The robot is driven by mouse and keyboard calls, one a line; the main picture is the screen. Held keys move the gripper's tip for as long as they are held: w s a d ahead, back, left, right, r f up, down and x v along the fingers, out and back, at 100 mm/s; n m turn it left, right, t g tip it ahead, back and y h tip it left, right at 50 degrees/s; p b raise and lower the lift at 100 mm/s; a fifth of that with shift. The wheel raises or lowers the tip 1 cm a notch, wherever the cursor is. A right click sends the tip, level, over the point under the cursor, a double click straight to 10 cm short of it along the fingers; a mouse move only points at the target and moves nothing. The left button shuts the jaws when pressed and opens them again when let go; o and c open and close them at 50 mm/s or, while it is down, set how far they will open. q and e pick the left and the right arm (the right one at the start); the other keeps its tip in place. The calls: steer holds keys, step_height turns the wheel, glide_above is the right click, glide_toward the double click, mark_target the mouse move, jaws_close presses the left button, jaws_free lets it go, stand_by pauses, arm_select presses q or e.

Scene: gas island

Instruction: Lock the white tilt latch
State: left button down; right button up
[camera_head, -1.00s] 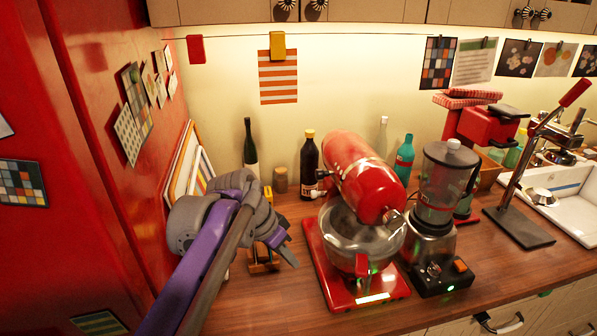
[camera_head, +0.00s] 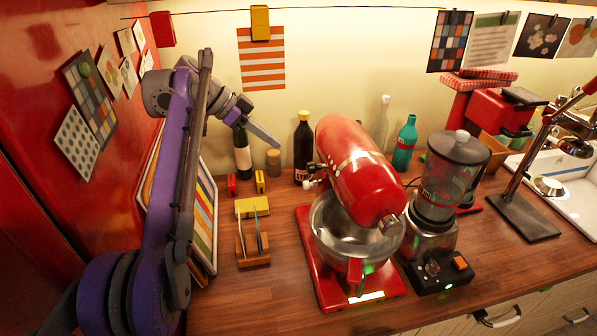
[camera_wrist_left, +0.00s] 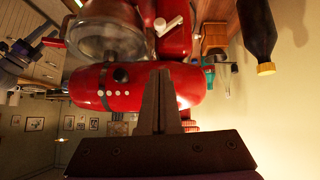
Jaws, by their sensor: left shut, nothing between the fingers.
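The red stand mixer (camera_head: 360,168) stands on the counter with its head over the glass bowl (camera_head: 330,222). In the left wrist view, which looks upside down, the red mixer head (camera_wrist_left: 95,85) lies across the middle. The white latch lever (camera_wrist_left: 168,25) sticks out from the mixer's red side there. In the head view a small pale part at the latch side (camera_head: 312,178) shows, too small to read its position. My left gripper (camera_head: 272,140) is shut and empty, left of the mixer's rear and above the counter, apart from the latch. The shut fingers also show in the left wrist view (camera_wrist_left: 158,78).
Dark bottles (camera_head: 303,145) and a small jar (camera_head: 273,162) stand behind, near the wall. A wooden holder (camera_head: 252,248) sits left of the mixer. A blender (camera_head: 440,190) is close on its right. Counter between holder and mixer is clear.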

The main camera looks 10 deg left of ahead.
arm_select(q)
steer(key=shift+f, duration=0.1)
arm_select(e)
steer(key=shift+s, duration=0.1)
arm_select(q)
steer(key=b, duration=0.2)
glide_toward(314, 183)
steer(key=r+x, duration=0.1)
steer(key=x, duration=0.3)
steer(key=shift+d+f, duration=0.15)
steer(key=shift+f, duration=0.55)
arm_select(e)
steer(key=f, duration=0.1)
steer(key=s+f, duration=0.1)
steer(key=f, duration=0.1)
steer(key=shift+s+f, duration=0.1)
steer(key=shift+s, duration=0.05)
